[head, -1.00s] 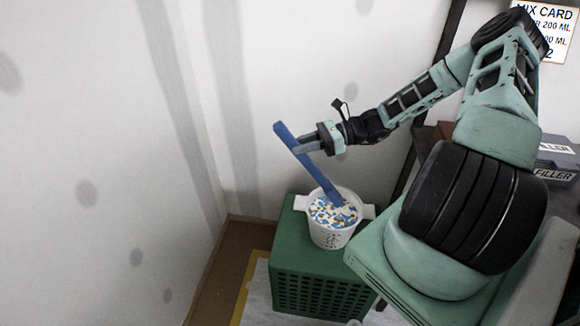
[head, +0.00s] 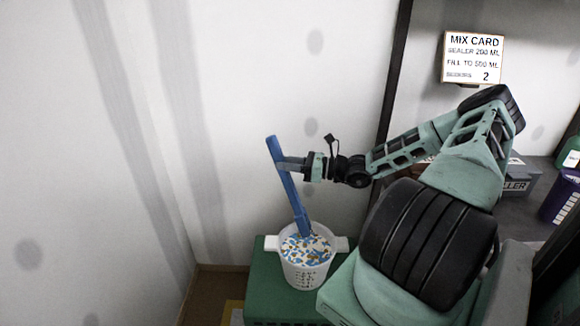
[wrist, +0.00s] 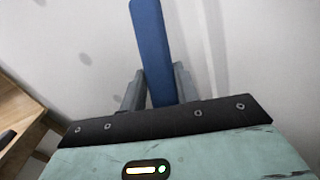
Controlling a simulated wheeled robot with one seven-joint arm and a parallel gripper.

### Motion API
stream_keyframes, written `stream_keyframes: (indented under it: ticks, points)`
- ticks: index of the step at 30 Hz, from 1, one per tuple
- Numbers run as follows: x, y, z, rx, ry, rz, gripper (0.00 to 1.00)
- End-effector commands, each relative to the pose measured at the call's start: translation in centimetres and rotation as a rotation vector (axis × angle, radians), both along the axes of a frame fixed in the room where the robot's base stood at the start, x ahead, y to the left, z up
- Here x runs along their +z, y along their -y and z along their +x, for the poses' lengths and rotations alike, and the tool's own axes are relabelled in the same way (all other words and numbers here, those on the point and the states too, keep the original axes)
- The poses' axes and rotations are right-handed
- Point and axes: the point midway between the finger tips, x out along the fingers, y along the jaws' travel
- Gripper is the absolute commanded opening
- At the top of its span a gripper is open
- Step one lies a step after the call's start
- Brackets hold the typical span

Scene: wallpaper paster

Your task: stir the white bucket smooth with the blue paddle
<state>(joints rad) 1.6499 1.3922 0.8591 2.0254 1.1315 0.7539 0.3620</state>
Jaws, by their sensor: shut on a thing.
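The white bucket (head: 303,272) stands upright on a green crate and holds a speckled mix of white, blue and orange-brown bits. The blue paddle (head: 286,186) leans a little to the left, its lower end in the mix and hidden there. My gripper (head: 284,163) is shut on the paddle's upper part, above and slightly left of the bucket. In the wrist view the blue paddle (wrist: 152,45) stands between the two grey fingers (wrist: 158,88).
The green crate (head: 265,292) sits by the wall corner. A mix card (head: 473,58) hangs at the upper right. A shelf at right holds a grey filler box (head: 520,180) and a purple container (head: 558,200). Bare walls lie behind and left.

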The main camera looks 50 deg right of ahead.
Motion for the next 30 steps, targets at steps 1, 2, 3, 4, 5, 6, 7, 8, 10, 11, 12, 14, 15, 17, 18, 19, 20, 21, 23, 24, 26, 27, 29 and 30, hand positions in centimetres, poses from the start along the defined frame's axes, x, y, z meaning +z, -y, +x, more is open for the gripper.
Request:
stream_keyframes:
  ticks: [1, 2, 3, 4, 5, 6, 7, 8, 10, 11, 12, 14, 15, 17, 18, 19, 20, 21, 23, 24, 26, 27, 29, 30]
  points:
    - [-0.9, -0.1, 0.3, 0.001, 0.002, 0.000, 0.01]
    - [-1.1, -0.1, 0.5, 0.001, 0.002, 0.000, 0.01]
    - [-1.4, -0.1, 0.7, 0.000, 0.001, 0.000, 0.01]
    - [-1.6, -0.2, 0.9, 0.000, 0.002, 0.000, 0.01]
    - [-1.8, -0.2, 1.1, 0.000, 0.002, 0.001, 0.01]
    - [-2.1, -0.2, 1.3, 0.000, 0.002, 0.001, 0.01]
    - [-2.3, -0.3, 1.4, 0.001, 0.002, 0.001, 0.01]
    - [-2.5, -0.3, 1.6, 0.001, 0.001, 0.001, 0.01]
    - [-3.0, -0.4, 2.0, 0.001, 0.001, 0.001, 0.01]
    - [-3.2, -0.5, 2.1, 0.002, 0.001, 0.001, 0.01]
    - [-3.4, -0.5, 2.3, 0.001, 0.001, 0.001, 0.01]
    - [-3.7, -0.4, 1.9, -0.001, -0.001, 0.002, 0.01]
    - [-4.1, -0.3, 1.8, 0.000, 0.000, 0.002, 0.01]
    - [-4.5, -0.3, 1.5, 0.000, 0.001, 0.003, 0.01]
    - [-4.9, -0.3, 1.4, 0.000, 0.001, 0.003, 0.01]
    - [-5.2, -0.3, 1.3, 0.000, 0.000, 0.002, 0.01]
    - [-5.4, -0.2, 1.1, 0.000, 0.000, 0.002, 0.01]
    - [-5.8, -0.2, 1.0, 0.000, -0.001, 0.002, 0.01]
    - [-6.3, -0.1, 0.8, 0.000, -0.001, 0.002, 0.01]
    - [-6.7, -0.1, 0.6, -0.001, 0.000, 0.002, 0.01]
    - [-7.2, 0.0, 0.4, -0.001, 0.000, 0.002, 0.01]
    - [-7.6, 0.0, 0.3, -0.001, 0.000, 0.002, 0.01]
    - [-8.1, 0.0, 0.0, -0.001, 0.000, 0.002, 0.01]
    - [-8.5, 0.1, -0.1, -0.001, 0.000, 0.001, 0.01]
